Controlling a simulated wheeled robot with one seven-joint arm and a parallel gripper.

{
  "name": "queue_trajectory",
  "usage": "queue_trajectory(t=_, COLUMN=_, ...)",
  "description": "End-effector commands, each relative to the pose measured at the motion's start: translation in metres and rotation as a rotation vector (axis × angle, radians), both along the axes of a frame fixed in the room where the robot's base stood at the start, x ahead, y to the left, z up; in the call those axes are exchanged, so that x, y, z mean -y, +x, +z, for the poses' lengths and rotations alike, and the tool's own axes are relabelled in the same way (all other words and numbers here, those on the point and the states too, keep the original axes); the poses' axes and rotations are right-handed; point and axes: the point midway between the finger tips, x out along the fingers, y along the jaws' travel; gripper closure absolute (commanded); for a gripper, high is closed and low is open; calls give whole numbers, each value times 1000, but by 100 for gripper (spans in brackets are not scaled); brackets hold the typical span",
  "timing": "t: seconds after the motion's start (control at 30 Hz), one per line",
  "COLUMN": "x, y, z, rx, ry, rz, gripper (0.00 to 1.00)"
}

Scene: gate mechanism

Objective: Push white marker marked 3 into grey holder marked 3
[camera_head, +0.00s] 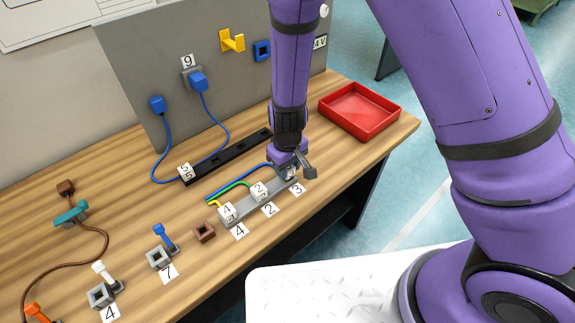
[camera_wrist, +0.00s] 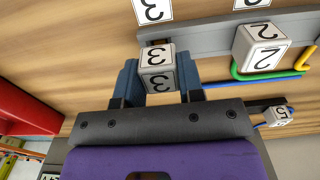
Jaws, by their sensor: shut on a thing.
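The white marker marked 3 (camera_wrist: 157,69) is a small white block between the two blue fingers of my gripper (camera_wrist: 160,82) in the wrist view. My gripper is shut on it. In the head view my gripper (camera_head: 289,162) is low over the far right end of the grey holder (camera_head: 245,204), and mostly hides the marker. The holder is a long grey rail, also in the wrist view (camera_wrist: 205,38). A label 3 (camera_head: 297,189) lies beside that end. The marker overlaps the rail's end in the wrist view; whether it is fully down cannot be told.
White blocks marked 2 (camera_head: 259,191) and 4 (camera_head: 227,212) sit on the same rail, close by. Blue, green and yellow wires run behind it. A black strip (camera_head: 228,158) lies farther back. A red tray (camera_head: 360,110) stands right. Bare wood lies between the rail and the tray.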

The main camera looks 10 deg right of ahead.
Motion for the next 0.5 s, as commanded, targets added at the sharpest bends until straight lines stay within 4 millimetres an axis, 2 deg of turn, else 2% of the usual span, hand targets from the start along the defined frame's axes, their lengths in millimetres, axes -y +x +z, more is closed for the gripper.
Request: queue_trajectory(t=0.5, x=0, y=0, z=-8, rx=-1, ry=-1, rz=0, gripper=89)
